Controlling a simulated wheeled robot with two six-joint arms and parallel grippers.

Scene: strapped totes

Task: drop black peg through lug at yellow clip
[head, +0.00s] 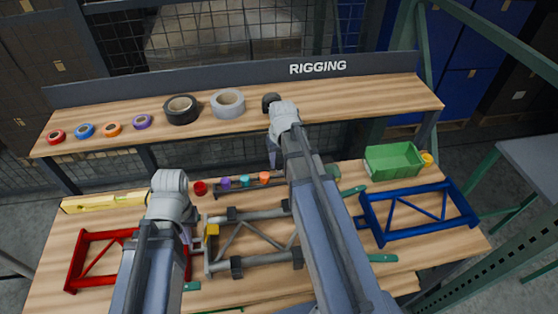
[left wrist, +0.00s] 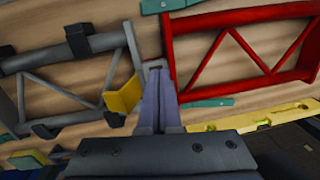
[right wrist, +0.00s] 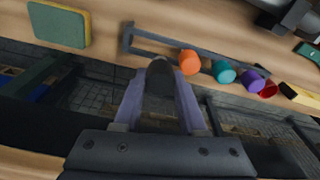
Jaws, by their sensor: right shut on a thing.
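My right gripper (right wrist: 158,95) is shut on the black peg (right wrist: 160,78), which shows between its fingers in the right wrist view. In the head view this gripper (head: 273,158) hangs above the back of the bench, short of the shelf; the peg cannot be made out there. The grey frame (head: 245,214) lies mid-bench, with the yellow clip (head: 212,230) at its left end. My left gripper (left wrist: 158,100) is shut, its fingers close together, beside the yellow clip (left wrist: 123,97). A small grey bracket (left wrist: 155,64) shows at its fingertips; I cannot tell whether this is the lug.
A red frame (head: 80,262) lies left, a blue frame (head: 420,214) right. A rack (right wrist: 145,45) with orange, teal and purple pieces stands at the back, a red cup (head: 200,188) beside it. A green bin (head: 393,161) stands back right. Tape rolls (head: 182,109) line the shelf.

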